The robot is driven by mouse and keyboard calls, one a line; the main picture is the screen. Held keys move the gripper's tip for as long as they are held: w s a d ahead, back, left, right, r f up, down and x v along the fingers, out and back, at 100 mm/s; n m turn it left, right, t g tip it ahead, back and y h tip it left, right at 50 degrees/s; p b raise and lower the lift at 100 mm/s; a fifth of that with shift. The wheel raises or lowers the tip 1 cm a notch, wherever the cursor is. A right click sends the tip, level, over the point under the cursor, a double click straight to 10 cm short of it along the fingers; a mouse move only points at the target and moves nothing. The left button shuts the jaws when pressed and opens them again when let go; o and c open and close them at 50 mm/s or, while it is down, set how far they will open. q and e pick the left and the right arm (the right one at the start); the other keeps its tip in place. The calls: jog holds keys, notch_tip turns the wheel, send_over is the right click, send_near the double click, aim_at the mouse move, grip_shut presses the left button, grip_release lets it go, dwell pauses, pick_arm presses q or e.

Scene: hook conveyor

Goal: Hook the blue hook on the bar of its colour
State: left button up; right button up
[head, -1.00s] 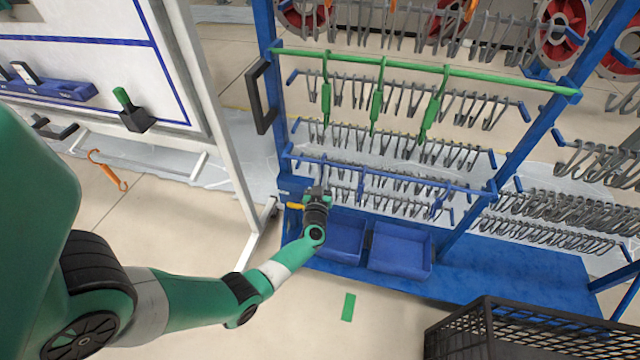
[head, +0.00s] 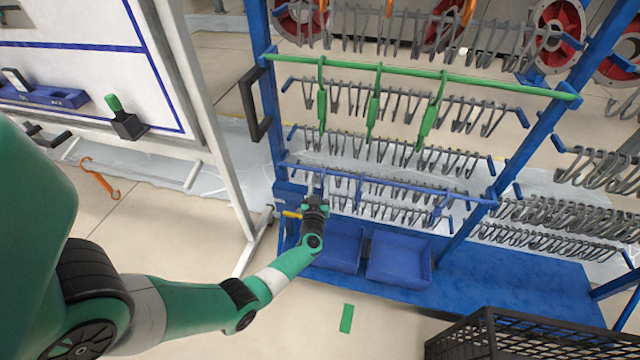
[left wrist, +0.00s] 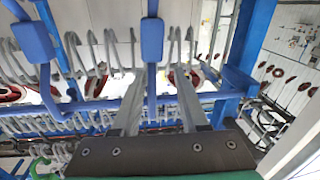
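The blue bar (head: 400,186) runs across the rack below the green bar; it also crosses the left wrist view (left wrist: 85,106). My left gripper (head: 312,180) is just below and in front of its left part. In the left wrist view its two grey fingers (left wrist: 158,85) stand apart. A blue hook (left wrist: 152,40) shows between them, its stem reaching the bar's level; I cannot tell whether it touches a finger. Another blue hook (left wrist: 33,40) is to the left. In the head view blue hooks hang at the bar's middle (head: 358,190) and right part (head: 437,214). My right gripper is out of view.
Green hooks (head: 374,105) hang on the green bar (head: 420,72). Rows of grey hooks (head: 400,160) hang behind. Blue bins (head: 398,262) sit below, a black crate (head: 540,335) at bottom right.

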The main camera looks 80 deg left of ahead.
pick_arm(q)
jog(key=shift+d+r, duration=0.1)
jog(key=shift+d, duration=0.15)
jog(key=p+v, duration=0.5)
jog(key=v, duration=0.6)
jog(key=shift+p, duration=0.4)
